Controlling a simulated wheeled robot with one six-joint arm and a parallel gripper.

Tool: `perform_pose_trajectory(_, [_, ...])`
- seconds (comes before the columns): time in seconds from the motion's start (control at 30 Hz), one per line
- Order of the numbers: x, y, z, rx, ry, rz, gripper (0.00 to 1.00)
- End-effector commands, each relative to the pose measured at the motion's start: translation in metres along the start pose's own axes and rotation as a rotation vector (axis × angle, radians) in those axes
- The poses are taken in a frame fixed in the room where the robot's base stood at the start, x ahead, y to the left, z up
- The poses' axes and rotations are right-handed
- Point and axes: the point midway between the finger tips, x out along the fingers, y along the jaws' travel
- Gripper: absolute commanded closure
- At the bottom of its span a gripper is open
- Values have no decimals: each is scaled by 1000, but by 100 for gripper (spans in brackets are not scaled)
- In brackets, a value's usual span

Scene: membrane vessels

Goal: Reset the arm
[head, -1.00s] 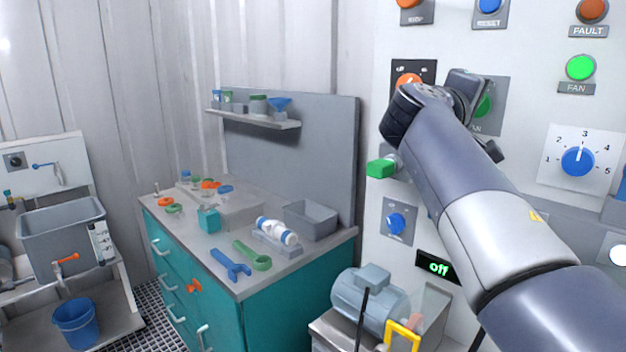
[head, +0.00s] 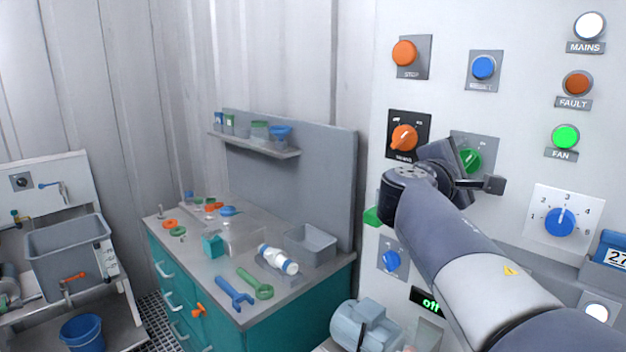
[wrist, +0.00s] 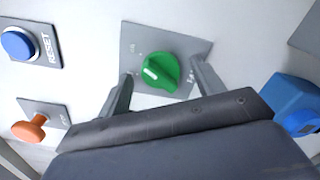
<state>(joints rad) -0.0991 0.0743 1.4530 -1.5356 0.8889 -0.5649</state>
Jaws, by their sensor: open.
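My gripper (wrist: 162,72) is open in the wrist view, its two fingers on either side of a green rotary knob (wrist: 158,70) on a grey plate. The knob has a white mark. I cannot tell whether the fingers touch it. In the head view my gripper (head: 468,178) is by the wall panel, just below the same green knob (head: 469,159), and its fingertips are partly hidden. My arm reaches in from the lower right.
A blue RESET button (wrist: 18,44) and an orange button (wrist: 30,130) sit nearby. An orange rotary switch (head: 404,137) is left of my gripper. The FAN lamp (head: 565,137) glows green. A blue dial (head: 560,222) is at right. The teal workbench (head: 245,318) stands left.

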Motion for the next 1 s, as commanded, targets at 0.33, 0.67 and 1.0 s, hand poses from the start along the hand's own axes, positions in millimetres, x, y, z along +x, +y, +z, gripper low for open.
perform_pose_trajectory(0.33, [-54, -1, -2, -15, 3, 2, 36])
perform_pose_trajectory(0.67, [-70, 0, -1, -15, 0, 0, 36])
perform_pose_trajectory(1.0, [-69, -2, 0, -13, 0, -1, 36])
